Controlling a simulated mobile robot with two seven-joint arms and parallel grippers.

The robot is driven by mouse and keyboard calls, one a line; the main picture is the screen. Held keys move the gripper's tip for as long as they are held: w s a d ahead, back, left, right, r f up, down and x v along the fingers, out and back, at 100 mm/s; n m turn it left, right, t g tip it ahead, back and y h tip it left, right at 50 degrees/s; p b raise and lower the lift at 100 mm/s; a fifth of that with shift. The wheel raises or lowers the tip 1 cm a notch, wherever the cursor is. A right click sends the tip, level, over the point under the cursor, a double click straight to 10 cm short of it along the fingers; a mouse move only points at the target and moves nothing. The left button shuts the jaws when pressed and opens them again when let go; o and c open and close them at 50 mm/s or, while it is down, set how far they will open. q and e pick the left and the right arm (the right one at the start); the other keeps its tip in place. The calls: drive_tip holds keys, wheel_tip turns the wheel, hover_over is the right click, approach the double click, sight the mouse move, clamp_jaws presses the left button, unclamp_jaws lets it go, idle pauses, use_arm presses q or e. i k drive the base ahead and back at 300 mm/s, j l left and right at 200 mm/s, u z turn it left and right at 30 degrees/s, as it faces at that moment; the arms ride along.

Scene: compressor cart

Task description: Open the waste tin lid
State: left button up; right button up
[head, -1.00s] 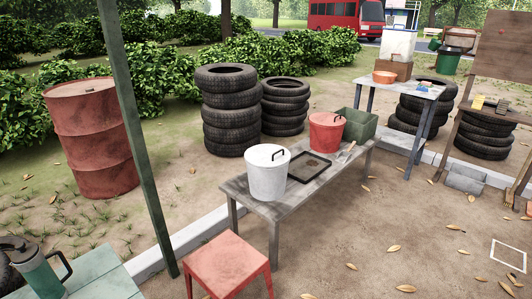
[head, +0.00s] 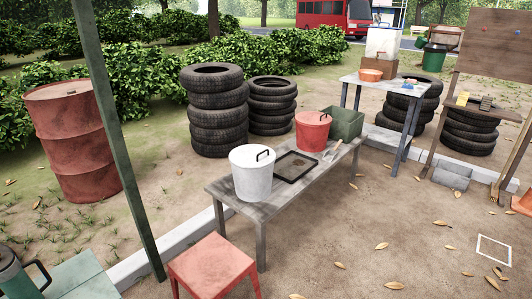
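The red tin (head: 311,138) is farther along the bench, with a red lid (head: 312,117) and a dark handle. The picture does not show which one is the waste tin. Neither of my grippers is in view.
A black-rimmed tray (head: 296,167), a trowel (head: 331,151) and a green crate (head: 343,122) share the bench. A red stool (head: 212,263) stands before it, and a green post (head: 118,140) rises at left. Tyre stacks (head: 217,115) stand behind. Ground right of the bench is mostly clear.

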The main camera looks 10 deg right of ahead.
sight(247, 156)
drive_tip(key=i+l, duration=0.15)
drive_tip(key=l, duration=0.25)
drive_tip(key=i+l, duration=0.15)
drive_tip(key=l, duration=0.2)
drive_tip(key=i+l, duration=0.15)
drive_tip(key=l, duration=0.25)
drive_tip(key=i+l, duration=0.15)
drive_tip(key=l, duration=0.2)
drive_tip(key=i+l, duration=0.8)
drive_tip(key=i, duration=0.3)
drive_tip(key=i+l, duration=0.2)
drive_tip(key=i, duration=0.3)
drive_tip(key=i+j, duration=0.1)
drive_tip(key=i, duration=0.2)
